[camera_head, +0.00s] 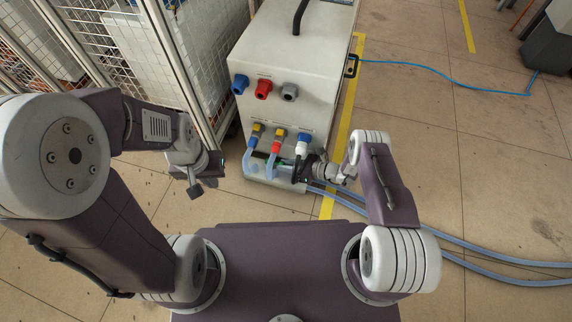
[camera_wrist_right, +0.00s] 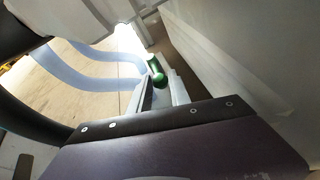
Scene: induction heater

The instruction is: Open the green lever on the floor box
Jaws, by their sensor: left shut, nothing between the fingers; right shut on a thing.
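The floor box (camera_head: 290,65) is a pale cabinet at the top middle of the head view, with coloured connectors on its front. The green lever (camera_wrist_right: 158,76) shows in the right wrist view as a short, rounded green piece at the fingertips. My right gripper (camera_head: 303,171) is at the lower front of the box, and its fingers also show in the right wrist view (camera_wrist_right: 160,90). It is shut on the green lever, which the gripper and hoses mostly hide in the head view. My left gripper (camera_head: 195,187) is shut and empty, left of the box and apart from it.
Pale blue hoses (camera_head: 460,246) run from the box across the floor to the right. A wire-mesh fence (camera_head: 100,35) stands close on the left. A thin blue cable (camera_head: 450,77) lies at upper right. The floor on the right is mostly clear.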

